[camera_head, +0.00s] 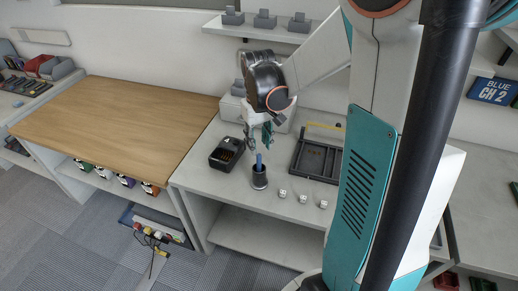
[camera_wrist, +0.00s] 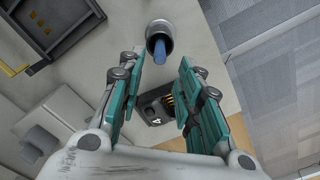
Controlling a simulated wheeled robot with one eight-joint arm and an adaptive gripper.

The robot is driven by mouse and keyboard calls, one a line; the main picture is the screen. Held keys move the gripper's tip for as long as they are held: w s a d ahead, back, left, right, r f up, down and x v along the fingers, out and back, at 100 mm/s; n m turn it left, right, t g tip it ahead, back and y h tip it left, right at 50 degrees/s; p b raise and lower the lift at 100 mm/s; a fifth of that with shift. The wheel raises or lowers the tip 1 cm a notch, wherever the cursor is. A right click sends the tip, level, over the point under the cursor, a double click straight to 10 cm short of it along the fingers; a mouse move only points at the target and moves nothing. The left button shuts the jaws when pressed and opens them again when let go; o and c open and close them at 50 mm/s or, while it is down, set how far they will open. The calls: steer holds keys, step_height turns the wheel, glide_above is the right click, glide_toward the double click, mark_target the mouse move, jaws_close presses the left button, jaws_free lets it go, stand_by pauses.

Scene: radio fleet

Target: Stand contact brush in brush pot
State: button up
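The brush pot (camera_head: 259,181) is a dark grey cylinder standing on the light worktop near its front edge. The contact brush shows as a blue handle (camera_head: 259,161) rising from the pot's mouth; its lower end is hidden inside. In the wrist view the pot (camera_wrist: 164,29) is at top centre, with the blue handle (camera_wrist: 159,50) sticking out of it, leaning a little. My gripper (camera_head: 259,144) is just above the handle. In the wrist view my gripper (camera_wrist: 159,62) has its teal fingers wide apart, with nothing between the tips and the handle just beyond them.
A black charger (camera_head: 226,154) marked 4 stands left of the pot. A dark divided tray (camera_head: 316,161) lies to the right. Three small white cubes (camera_head: 303,199) sit along the front edge. A bare wooden table (camera_head: 115,120) is at left.

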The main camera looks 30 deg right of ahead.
steer(key=shift+r+p, duration=0.4)
steer(key=shift+r, duration=1.4)
steer(key=shift+a, duration=0.1)
steer(key=s+a+r+t, duration=0.35)
steer(key=a+r, duration=0.25)
steer(key=a, duration=0.5)
steer(key=s+a+r+t, duration=0.1)
steer(key=s+t, duration=0.1)
steer(key=s, duration=0.2)
steer(key=s+a+r+n+t, duration=0.1)
steer(key=s+a+r, duration=0.1)
steer(key=s, duration=0.3)
steer(key=shift+s+t, duration=0.25)
steer(key=shift+t, duration=0.1)
